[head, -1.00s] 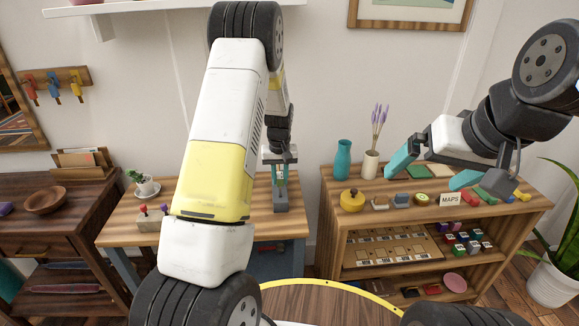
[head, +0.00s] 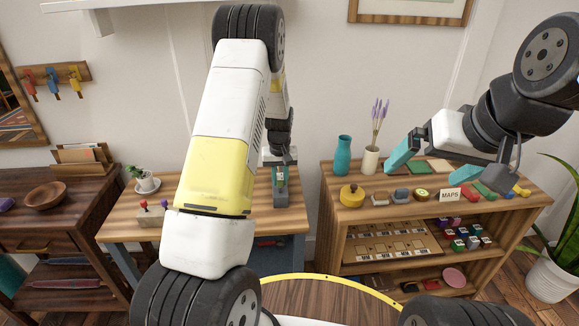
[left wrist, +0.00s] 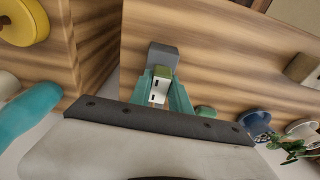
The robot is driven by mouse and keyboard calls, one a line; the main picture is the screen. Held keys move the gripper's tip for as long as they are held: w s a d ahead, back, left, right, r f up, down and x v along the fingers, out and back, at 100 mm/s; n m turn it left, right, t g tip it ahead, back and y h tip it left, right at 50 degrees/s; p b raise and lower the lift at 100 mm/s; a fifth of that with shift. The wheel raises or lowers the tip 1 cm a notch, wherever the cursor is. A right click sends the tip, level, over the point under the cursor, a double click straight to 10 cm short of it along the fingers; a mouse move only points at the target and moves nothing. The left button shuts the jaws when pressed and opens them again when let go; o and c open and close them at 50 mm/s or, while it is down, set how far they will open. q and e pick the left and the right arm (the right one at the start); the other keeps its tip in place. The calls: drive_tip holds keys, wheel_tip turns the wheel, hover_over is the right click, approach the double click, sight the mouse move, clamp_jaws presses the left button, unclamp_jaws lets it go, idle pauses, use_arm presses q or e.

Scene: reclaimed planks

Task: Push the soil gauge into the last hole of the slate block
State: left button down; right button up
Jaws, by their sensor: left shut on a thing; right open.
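The grey slate block (head: 281,201) stands near the right end of the small wooden table, and it also shows in the left wrist view (left wrist: 164,53). My left gripper (head: 280,177) is directly over it, teal fingers pointing down. In the left wrist view the fingers are shut on the soil gauge (left wrist: 160,86), a white body with dark slots and a green end. The gauge overlaps the block in that view. Its lower tip is hidden, so I cannot tell how deep it sits in the hole. My right gripper (head: 430,168) is open and empty above the shelf unit.
A pale block with red and purple knobs (head: 150,218) and a potted plant (head: 146,183) stand left on the same table. The shelf unit (head: 335,225) to the right carries a yellow pot (head: 351,197), vases and small items. Bare tabletop lies left of the slate block.

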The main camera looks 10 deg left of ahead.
use_arm(q)
drive_tip(key=shift+f, duration=0.3)
drive_tip(key=c, duration=1.1)
unclamp_jaws()
drive_tip(key=shift+c, duration=0.2)
drive_tip(key=r, duration=0.5)
drive_tip(key=s+r, duration=0.1)
drive_tip(key=r, duration=0.1)
drive_tip(key=shift+d+r, duration=0.1)
drive_tip(key=shift+r, duration=0.3)
drive_tip(key=shift+r, duration=0.15)
